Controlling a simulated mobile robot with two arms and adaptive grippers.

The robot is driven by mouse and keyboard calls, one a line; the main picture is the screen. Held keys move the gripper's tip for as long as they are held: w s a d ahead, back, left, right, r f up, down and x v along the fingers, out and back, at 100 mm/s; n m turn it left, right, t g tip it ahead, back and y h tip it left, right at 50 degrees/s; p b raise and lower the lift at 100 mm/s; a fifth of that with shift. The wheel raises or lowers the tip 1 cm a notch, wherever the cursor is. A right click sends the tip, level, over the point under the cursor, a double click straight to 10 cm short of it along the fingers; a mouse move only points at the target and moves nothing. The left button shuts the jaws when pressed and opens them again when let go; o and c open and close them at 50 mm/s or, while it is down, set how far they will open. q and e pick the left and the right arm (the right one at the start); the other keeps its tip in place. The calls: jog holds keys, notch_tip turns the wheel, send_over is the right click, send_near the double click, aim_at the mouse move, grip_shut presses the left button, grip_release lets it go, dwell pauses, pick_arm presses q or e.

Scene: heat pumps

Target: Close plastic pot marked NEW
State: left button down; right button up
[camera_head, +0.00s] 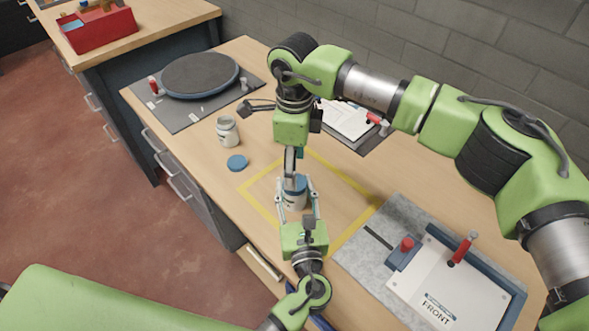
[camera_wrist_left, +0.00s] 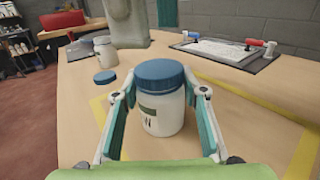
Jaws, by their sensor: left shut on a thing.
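A white plastic pot (camera_head: 295,200) stands upright inside the yellow taped square, with a blue lid (camera_head: 297,184) on its top. In the left wrist view the pot (camera_wrist_left: 162,115) has a dark label too small to read surely, and the lid (camera_wrist_left: 160,73) sits level; how tightly cannot be told. My left gripper (camera_head: 297,200) is shut on the pot, one finger on each side. My right gripper (camera_head: 291,165) points down close above or behind the lid; its fingers are seen edge-on, and whether they are open cannot be told.
An open white pot (camera_head: 228,132) and a loose blue lid (camera_head: 237,163) stand to the left. A round dark turntable (camera_head: 200,75) lies beyond. A FRONT-marked plate fixture (camera_head: 440,285) is at right. A red bin (camera_head: 98,28) stands on the far bench.

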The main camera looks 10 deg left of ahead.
aim_at(295, 193)
jog(key=shift+c, duration=0.4)
jog(key=shift+r+n, duration=1)
jog(key=shift+r, duration=0.75)
jog(key=shift+f, duration=4.05)
jog(key=c, duration=1.2)
jog(key=shift+o, duration=0.2)
jog(key=shift+m, duration=1.7)
